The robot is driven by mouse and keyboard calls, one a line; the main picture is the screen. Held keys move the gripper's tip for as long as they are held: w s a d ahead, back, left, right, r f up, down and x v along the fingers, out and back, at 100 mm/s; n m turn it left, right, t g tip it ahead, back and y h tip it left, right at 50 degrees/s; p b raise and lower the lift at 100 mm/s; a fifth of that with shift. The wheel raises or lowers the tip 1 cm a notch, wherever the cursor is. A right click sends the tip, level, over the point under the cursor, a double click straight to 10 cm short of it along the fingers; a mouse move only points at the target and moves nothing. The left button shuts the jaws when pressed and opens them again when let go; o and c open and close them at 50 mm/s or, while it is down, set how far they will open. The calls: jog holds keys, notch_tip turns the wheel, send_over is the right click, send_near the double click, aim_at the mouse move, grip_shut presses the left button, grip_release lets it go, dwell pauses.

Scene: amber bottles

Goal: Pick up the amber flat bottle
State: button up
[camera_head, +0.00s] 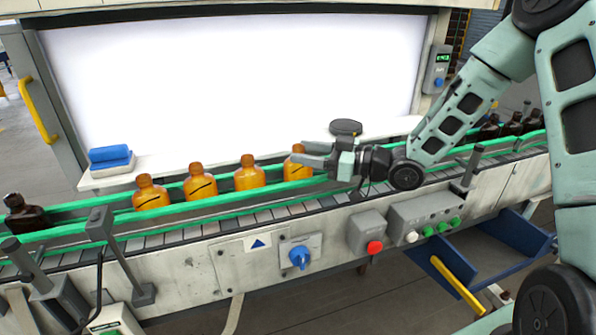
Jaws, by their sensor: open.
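Several amber bottles stand upright in a row on the conveyor, between green guide rails: a far-left one (151,196), a second (201,187), a third (248,176) and the rightmost one (297,170). They look flat-sided, and the two left ones carry a dark slanted mark. My gripper (305,154) reaches in from the right, with its open fingers pointing left at the upper part of the rightmost bottle. The fingers cover part of that bottle. I cannot tell whether they are around it or only in front of it, or touching it.
A bright white panel (230,80) stands behind the conveyor (190,233). A dark bottle (22,214) is at far left, and several more (512,124) are at far right. Posts and a control box (425,219) line the front.

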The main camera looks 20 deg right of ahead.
jog(key=shift+x, duration=1.2)
grip_shut()
jog(key=shift+r, duration=0.15)
